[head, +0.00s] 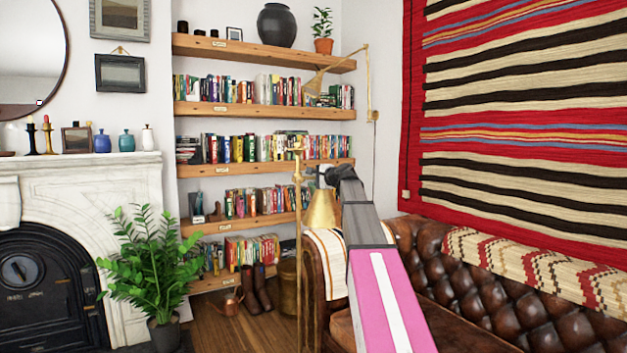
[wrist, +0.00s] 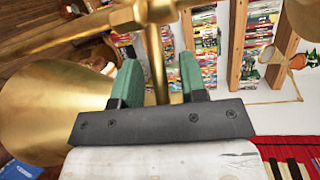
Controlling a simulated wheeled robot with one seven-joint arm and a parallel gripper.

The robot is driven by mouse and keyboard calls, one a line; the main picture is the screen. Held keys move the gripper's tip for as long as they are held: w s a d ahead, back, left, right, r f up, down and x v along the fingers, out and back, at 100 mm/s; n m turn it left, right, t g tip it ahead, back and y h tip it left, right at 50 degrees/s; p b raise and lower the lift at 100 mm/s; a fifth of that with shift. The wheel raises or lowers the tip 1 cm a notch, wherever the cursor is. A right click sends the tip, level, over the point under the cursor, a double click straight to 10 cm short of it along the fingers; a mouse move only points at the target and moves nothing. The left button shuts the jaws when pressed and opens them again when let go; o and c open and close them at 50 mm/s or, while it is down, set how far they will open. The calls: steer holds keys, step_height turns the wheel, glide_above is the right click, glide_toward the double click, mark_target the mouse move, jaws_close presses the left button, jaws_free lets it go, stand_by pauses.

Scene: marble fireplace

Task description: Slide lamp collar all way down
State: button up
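A brass floor lamp (head: 299,250) has a thin upright pole and a cone shade (head: 322,211), left of my arm's end in the head view. In the wrist view its brass collar (wrist: 150,14) joins the pole and a side rod at the top of the picture. The shade fills the left side there. My gripper (wrist: 158,62) has two green fingers standing apart, with the pole showing in the gap and clear space beside it. I cannot tell how deep the pole lies between the fingers. In the head view my arm's end hides the fingers.
A brown leather sofa (head: 480,300) stands right of the lamp, its armrest just behind the pole. A potted plant (head: 150,265) and the marble fireplace (head: 140,195) are at left. Bookshelves (head: 265,110) are behind.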

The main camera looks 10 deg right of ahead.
jaws_close()
steer(key=shift+f, duration=0.5)
step_height(320, 180, down, 30)
steer(key=shift+r, duration=0.2)
steer(key=shift+s+f, duration=0.1)
jaws_free()
